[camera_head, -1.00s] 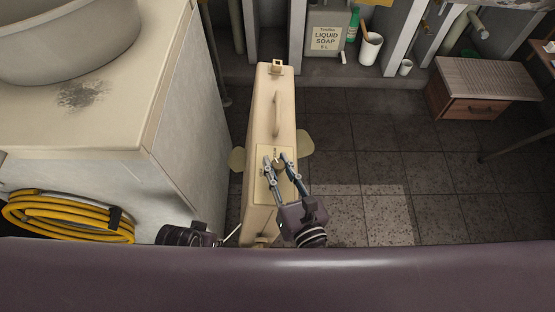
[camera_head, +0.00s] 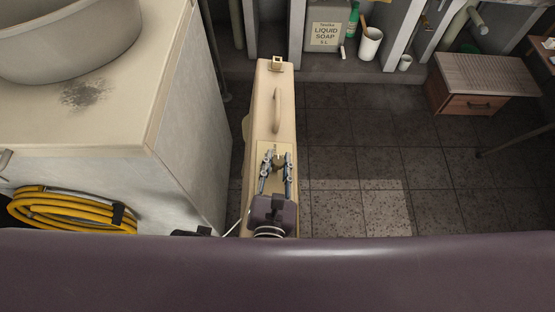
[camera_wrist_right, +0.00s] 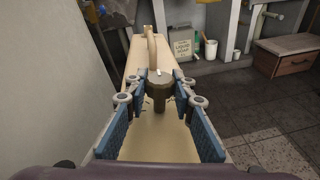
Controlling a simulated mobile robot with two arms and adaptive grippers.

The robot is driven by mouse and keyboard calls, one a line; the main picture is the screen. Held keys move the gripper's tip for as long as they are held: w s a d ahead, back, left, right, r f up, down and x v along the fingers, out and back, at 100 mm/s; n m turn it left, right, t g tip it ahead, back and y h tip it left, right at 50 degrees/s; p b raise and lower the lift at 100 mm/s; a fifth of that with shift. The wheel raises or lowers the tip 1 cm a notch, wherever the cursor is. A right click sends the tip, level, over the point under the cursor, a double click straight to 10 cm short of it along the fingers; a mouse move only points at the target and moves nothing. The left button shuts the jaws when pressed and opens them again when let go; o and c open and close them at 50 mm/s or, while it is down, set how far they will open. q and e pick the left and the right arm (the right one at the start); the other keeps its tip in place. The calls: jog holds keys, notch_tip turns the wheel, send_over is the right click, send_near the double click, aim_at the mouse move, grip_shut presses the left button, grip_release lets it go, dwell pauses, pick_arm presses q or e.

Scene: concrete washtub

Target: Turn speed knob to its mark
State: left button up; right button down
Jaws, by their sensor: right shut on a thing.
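The speed knob (camera_wrist_right: 160,90) is a dark round knob with a pale mark on its top edge, in the wrist view. It stands on the cream panel of a tall, narrow cream case (camera_head: 263,105), which has a handle on top. In the head view, the knob is small and partly hidden between the fingers. My right gripper (camera_head: 276,160) is over the panel, its blue-padded fingers (camera_wrist_right: 161,98) on either side of the knob and shut on it. Only a dark bit of my left arm shows at the bottom left; its fingers are hidden.
A cream-topped counter with a grey tub (camera_head: 65,40) stands close on the left, with a yellow hose (camera_head: 70,210) below. A soap container (camera_head: 326,30) and white cup (camera_head: 370,44) stand at the back. A wooden drawer box (camera_head: 480,90) is right; tiled floor between is clear.

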jog(key=c, duration=1.6)
grip_release()
jog(key=shift+f+n+y, duration=0.1)
jog(key=shift+n+y, duration=0.2)
jog(key=shift+y, duration=0.1)
